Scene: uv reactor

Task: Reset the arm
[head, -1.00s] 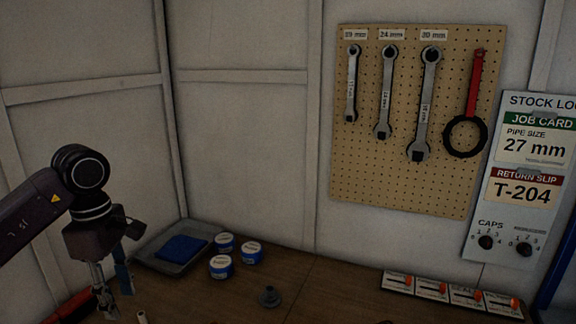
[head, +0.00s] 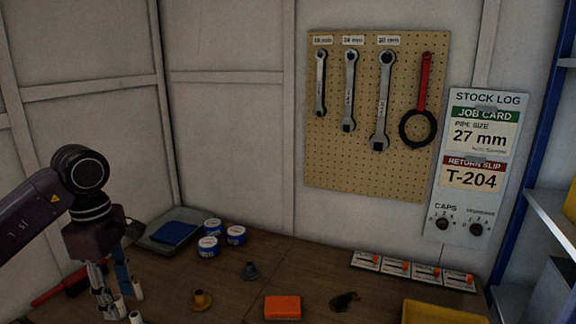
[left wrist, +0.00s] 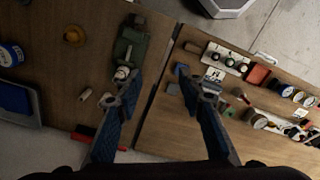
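My left arm comes in from the left in the head view, and its gripper (head: 115,285) hangs fingers-down over the left part of the wooden table (head: 235,295). In the left wrist view the two blue-padded fingers of the same gripper (left wrist: 165,92) stand wide apart with nothing between them. A dark green device (left wrist: 130,42) lies on the table beyond the left finger. My right arm and gripper are not in view.
A grey tray with a blue cloth (head: 173,234) and several blue-white tins (head: 208,247) stand behind the gripper. An orange box (head: 282,307) and a yellow tray (head: 440,314) lie in front. Wrenches hang on the pegboard (head: 345,165) beside the stock log board (head: 478,165).

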